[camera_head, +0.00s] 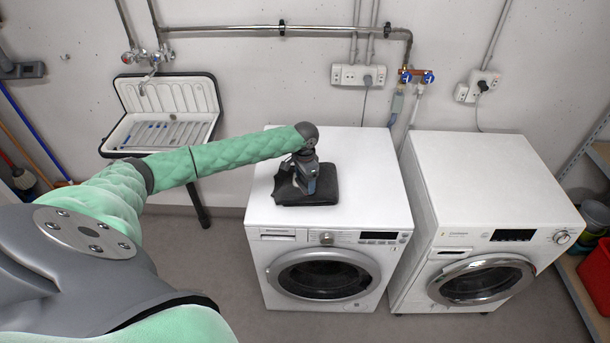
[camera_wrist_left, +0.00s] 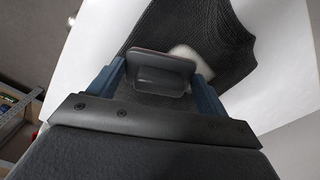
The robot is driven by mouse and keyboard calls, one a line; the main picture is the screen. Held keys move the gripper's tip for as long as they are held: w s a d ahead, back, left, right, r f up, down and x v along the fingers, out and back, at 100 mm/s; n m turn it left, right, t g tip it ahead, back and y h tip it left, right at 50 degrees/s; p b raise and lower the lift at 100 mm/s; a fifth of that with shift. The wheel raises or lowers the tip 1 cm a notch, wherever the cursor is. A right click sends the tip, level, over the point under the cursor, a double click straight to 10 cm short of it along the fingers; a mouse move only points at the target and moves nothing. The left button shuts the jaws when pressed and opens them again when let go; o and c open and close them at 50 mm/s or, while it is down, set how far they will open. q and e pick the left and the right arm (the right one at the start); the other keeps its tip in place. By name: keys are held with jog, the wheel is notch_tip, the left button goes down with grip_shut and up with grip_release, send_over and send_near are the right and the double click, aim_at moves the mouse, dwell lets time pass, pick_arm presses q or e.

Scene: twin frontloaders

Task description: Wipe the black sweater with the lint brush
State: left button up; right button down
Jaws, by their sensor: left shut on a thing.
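The black sweater (camera_head: 322,190) lies folded on top of the left washing machine (camera_head: 372,170). It also shows in the left wrist view (camera_wrist_left: 222,35) as dark ribbed cloth. My left gripper (camera_head: 306,184) points down over the sweater. In the left wrist view its blue fingers (camera_wrist_left: 157,80) are shut on the lint brush (camera_wrist_left: 160,66), a dark grey piece with a pale part (camera_wrist_left: 190,54) behind it. The brush is over the sweater; whether it touches the cloth I cannot tell. In the head view the brush is mostly hidden by the gripper. My right gripper is not in view.
A second washing machine (camera_head: 480,180) stands to the right, its top clear. A wall sink (camera_head: 160,130) is at the left, behind my arm. Pipes and taps (camera_head: 415,77) run along the back wall. Shelving with a red box (camera_head: 597,262) is at the right edge.

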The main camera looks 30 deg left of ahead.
pick_arm(q)
jog(key=shift+s+d, duration=0.25)
jog(key=shift+s, duration=0.1)
jog(key=shift+s+a+f, duration=0.1)
jog(key=shift+s+a, duration=0.25)
jog(key=shift+a, duration=0.25)
jog(key=shift+w+a, duration=0.65)
jog(key=shift+w, duration=0.35)
jog(key=shift+w+a, duration=0.6)
jog(key=shift+w, duration=0.45)
jog(key=shift+w+a, duration=0.65)
jog(key=shift+w, duration=0.35)
jog(key=shift+w+a+b, duration=0.25)
jog(key=shift+w+a, duration=0.2)
jog(key=shift+w, duration=0.3)
jog(key=shift+w+a+b, duration=0.25)
jog(key=shift+w+a, duration=0.2)
jog(key=shift+w, duration=0.25)
jog(key=shift+p, duration=0.4)
jog(key=shift+s, duration=0.15)
jog(key=shift+s+d, duration=0.65)
jog(key=shift+s, duration=0.3)
jog(key=shift+s+d, duration=0.6)
jog(key=shift+s, duration=0.4)
jog(key=shift+s+d, duration=0.65)
jog(key=shift+s, duration=0.3)
jog(key=shift+s+d, duration=0.5)
jog(key=shift+s, duration=0.25)
jog(key=shift+s+d, duration=0.45)
jog(key=shift+s, duration=0.3)
